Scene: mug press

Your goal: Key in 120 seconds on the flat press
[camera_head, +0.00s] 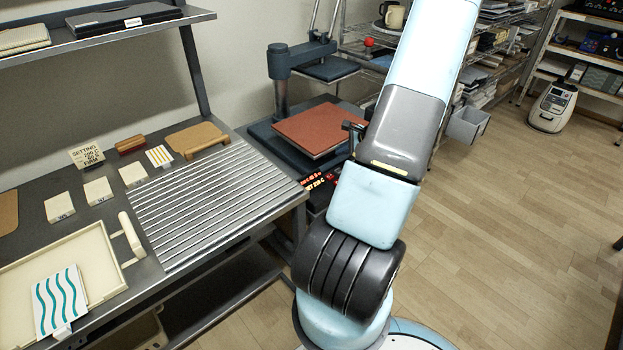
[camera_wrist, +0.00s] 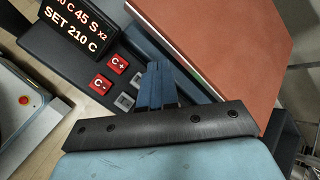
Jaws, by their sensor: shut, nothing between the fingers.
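The flat press (camera_head: 282,131) stands behind the table's right end in the head view, with a brick-red pad (camera_head: 312,129) on its base. Its control panel is partly behind my arm. In the wrist view, the display (camera_wrist: 78,27) reads 45 S x2 and SET 210 C; the start of the top line is cut off. Below it are red C+ (camera_wrist: 117,64) and C- (camera_wrist: 102,83) keys. Two grey keys (camera_wrist: 125,101) sit right of them, their labels unclear and one partly hidden by my fingers. My gripper (camera_wrist: 157,68) is shut and empty over the panel, beside these keys; contact cannot be told.
The brick-red pad (camera_wrist: 215,50) is close right of my fingers in the wrist view. In the head view, a setting card (camera_head: 88,154) stands on the table among white blocks, near a ribbed silver surface (camera_head: 205,200).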

